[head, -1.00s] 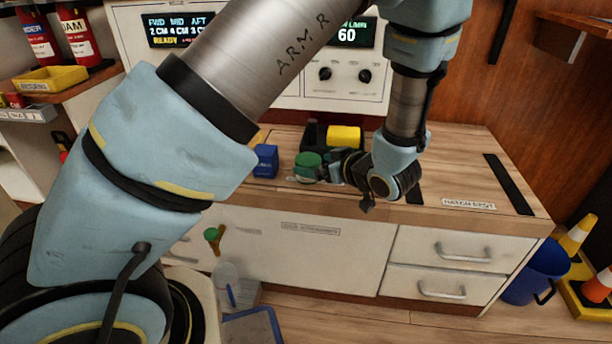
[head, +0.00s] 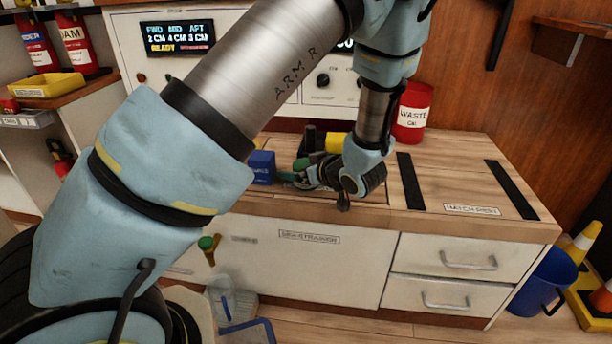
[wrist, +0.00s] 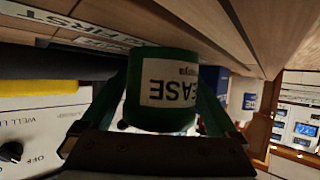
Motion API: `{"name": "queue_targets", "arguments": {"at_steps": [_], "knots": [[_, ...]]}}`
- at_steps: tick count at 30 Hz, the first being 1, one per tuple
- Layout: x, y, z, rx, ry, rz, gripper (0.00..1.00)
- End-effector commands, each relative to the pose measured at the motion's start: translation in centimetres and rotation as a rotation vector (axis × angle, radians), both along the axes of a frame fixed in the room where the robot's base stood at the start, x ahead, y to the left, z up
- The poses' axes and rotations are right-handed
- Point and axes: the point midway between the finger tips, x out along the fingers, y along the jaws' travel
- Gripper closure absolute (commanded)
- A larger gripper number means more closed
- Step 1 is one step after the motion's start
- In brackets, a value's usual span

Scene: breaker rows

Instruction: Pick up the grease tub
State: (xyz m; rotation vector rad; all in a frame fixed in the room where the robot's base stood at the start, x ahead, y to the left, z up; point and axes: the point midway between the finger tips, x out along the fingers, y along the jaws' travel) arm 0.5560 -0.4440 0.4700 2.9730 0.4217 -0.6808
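The green grease tub (wrist: 162,62) has a white label that reads upside down in the wrist view. It sits between the two fingers of my gripper (wrist: 163,85), with one finger against each side. In the head view my gripper (head: 312,176) is low over the wooden counter, and the tub is mostly hidden behind its fingers. I cannot tell whether the tub's base touches the counter.
A blue box (head: 262,168) stands just left of my gripper on the counter (head: 450,170). A yellow item (head: 336,142) is close behind. A red waste can (head: 412,112) stands at the back. The counter's right side is mostly clear, with black strips.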

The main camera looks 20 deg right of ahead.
Motion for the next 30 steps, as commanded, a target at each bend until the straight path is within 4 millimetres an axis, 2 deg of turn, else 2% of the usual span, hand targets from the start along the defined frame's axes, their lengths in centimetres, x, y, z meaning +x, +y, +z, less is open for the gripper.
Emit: {"name": "queue_targets", "arguments": {"at_steps": [2, 23, 30], "knots": [[-0.01, 0.00, 0.02, 0.000, 0.000, 0.000, 0.16], [-0.03, -0.02, 0.03, 0.000, 0.000, 0.000, 0.94], [0.00, -0.02, 0.20, -0.001, -0.001, 0.000, 0.97]]}}
